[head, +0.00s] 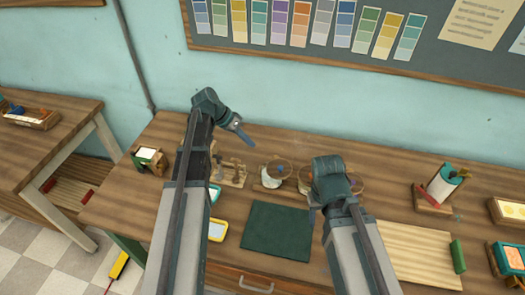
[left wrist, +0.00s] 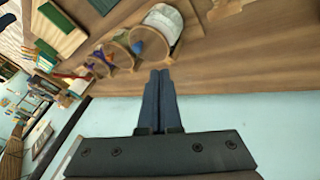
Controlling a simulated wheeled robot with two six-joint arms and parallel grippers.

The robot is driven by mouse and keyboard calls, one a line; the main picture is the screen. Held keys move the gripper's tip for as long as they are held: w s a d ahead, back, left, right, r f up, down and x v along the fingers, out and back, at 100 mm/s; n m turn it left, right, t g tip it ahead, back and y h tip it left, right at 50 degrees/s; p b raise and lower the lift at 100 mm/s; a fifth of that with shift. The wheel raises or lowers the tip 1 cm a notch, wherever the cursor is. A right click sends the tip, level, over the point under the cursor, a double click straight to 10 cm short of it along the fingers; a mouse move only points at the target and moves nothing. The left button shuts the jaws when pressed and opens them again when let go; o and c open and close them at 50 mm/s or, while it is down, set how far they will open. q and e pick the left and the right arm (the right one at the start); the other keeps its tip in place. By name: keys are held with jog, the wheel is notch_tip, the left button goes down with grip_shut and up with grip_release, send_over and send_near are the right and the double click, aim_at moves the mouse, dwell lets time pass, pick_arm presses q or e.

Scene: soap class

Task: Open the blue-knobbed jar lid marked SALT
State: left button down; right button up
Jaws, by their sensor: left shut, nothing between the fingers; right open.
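A pale jar (head: 272,179) with a round brown lid stands on the wooden table near the middle. A blue knob (head: 279,168) shows on its lid. The left wrist view shows the same jar body (left wrist: 163,22) and the blue knob (left wrist: 137,46); I cannot read any SALT marking. The lid appears seated on the jar. My left gripper (head: 247,141) is shut and empty, behind and to the left of the jar, apart from it. Its closed fingers (left wrist: 158,74) point toward the knob's side. My right gripper (head: 312,214) is open, right of the jar.
Other lidded jars (head: 305,177) stand to the right, partly hidden by my right arm. A wooden stand (head: 232,173) is left of the jar. A dark green mat (head: 275,231) lies in front, clear. The wall is close behind the table.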

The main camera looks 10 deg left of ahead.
pick_arm(q)
jog(key=b, duration=0.8)
send_near(272, 169)
jog(key=w+f, duration=0.1)
jog(key=w+d+f, duration=0.1)
jog(key=w+f, duration=0.1)
jog(key=shift+d+f, duration=0.25)
jog(key=shift+d, duration=0.05)
jog(key=shift+s+d+r, duration=0.1)
jog(key=shift+s+d, duration=0.1)
jog(key=shift+d, duration=0.35)
jog(key=shift+s+d, duration=0.25)
jog(key=shift+d, duration=0.3)
jog(key=shift+s+d, duration=0.25)
jog(key=shift+d, duration=0.45)
